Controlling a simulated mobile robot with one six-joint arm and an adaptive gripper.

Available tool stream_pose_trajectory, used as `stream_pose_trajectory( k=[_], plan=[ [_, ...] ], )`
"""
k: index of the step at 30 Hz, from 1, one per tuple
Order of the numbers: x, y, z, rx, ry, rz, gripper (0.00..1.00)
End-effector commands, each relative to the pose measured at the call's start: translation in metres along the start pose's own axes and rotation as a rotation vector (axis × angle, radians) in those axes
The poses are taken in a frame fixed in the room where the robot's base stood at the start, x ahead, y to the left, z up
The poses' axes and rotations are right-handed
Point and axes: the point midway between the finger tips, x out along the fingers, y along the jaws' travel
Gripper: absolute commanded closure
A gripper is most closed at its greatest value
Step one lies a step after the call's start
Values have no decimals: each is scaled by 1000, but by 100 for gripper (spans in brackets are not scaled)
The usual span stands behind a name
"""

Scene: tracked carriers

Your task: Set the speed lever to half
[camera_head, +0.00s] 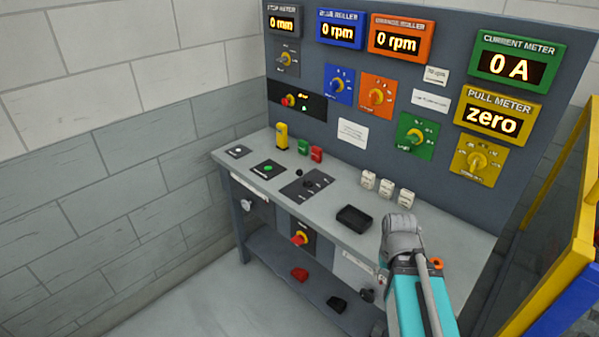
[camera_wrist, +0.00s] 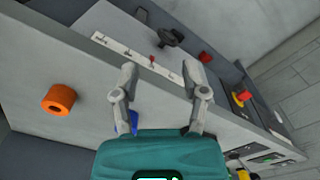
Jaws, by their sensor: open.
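A small red-tipped lever (camera_wrist: 152,59) stands on a long white marked strip (camera_wrist: 112,47) on the bench front in the wrist view. It looks like the speed lever; its label is too small to read. My gripper (camera_wrist: 162,69) is open and empty, with its two fingers apart on either side of the lever's place in the picture. I cannot tell whether they touch the bench front. In the head view, part of the white strip (camera_head: 358,266) shows under the bench top, left of my arm. My arm hides my fingers and the lever there.
A red-and-yellow rotary switch (camera_head: 300,238) is on the bench front, left of the strip. An orange cylinder (camera_wrist: 58,98) stands out at left in the wrist view. A black tray (camera_head: 354,219) is on the bench top (camera_head: 333,189).

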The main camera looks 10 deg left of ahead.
Motion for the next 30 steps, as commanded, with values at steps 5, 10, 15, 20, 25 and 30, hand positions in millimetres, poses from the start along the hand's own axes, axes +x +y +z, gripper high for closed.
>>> stream_pose_trajectory(
  k=[5,10,15,20,25,30],
  plan=[
    [0,0,0,0,0,0,34],
    [-5,-3,-10,14,2,-1,29],
    [-19,-21,-45,73,11,-5,29],
    [-41,-43,-100,175,22,-14,29],
    [-70,-79,-173,321,38,-31,29],
    [-99,-123,-244,474,50,-51,29]
  ],
)
